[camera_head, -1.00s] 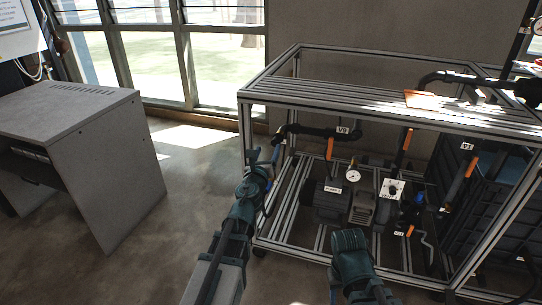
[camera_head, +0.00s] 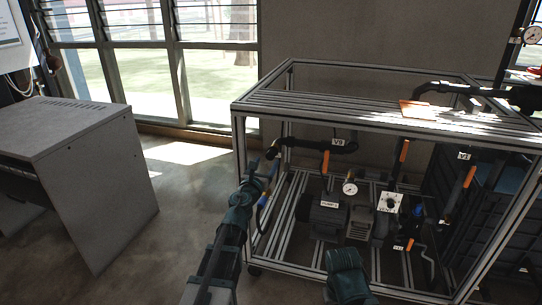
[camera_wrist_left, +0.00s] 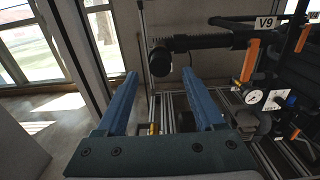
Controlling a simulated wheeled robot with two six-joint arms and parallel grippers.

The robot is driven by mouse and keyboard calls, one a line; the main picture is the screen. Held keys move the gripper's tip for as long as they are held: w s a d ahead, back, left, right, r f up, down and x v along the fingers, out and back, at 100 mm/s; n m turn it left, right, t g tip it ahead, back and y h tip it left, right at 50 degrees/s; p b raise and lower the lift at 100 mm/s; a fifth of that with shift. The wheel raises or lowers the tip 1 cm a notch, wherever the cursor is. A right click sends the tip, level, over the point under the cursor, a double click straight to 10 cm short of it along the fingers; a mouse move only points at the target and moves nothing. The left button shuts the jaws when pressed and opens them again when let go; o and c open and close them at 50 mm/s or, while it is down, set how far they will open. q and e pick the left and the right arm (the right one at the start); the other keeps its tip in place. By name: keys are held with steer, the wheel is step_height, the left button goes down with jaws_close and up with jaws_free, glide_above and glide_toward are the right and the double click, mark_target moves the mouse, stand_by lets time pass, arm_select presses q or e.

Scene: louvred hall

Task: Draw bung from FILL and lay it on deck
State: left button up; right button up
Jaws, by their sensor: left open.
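A black pipe tagged V9 (camera_head: 315,142) runs under the near-left top of the rack; its left end carries a dark round cap (camera_wrist_left: 160,61), which may be the bung. No FILL label is readable. The deck, a slatted rack top (camera_head: 330,103), is above the pipe. My left gripper (camera_head: 264,172) is at the rack's left side, close to the pipe end. In the left wrist view its blue fingers (camera_wrist_left: 158,76) are apart and empty, with the cap showing beyond and between their tips. Part of my right arm shows at the bottom, but its gripper does not.
An orange-brown plate (camera_head: 418,109) lies on the deck. A rack upright (camera_head: 240,150) stands beside my left gripper. Orange valve handles (camera_head: 326,163), a gauge (camera_head: 349,188) and a pump (camera_head: 328,215) fill the rack. A grey cabinet (camera_head: 100,190) stands left, with open floor between.

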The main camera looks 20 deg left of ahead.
mark_target(270, 157)
arm_select(q)
steer(key=w, duration=0.6)
steer(key=shift+w+d, duration=0.1)
steer(key=shift+d, duration=0.05)
jaws_close()
stand_by(0.4)
stand_by(1.0)
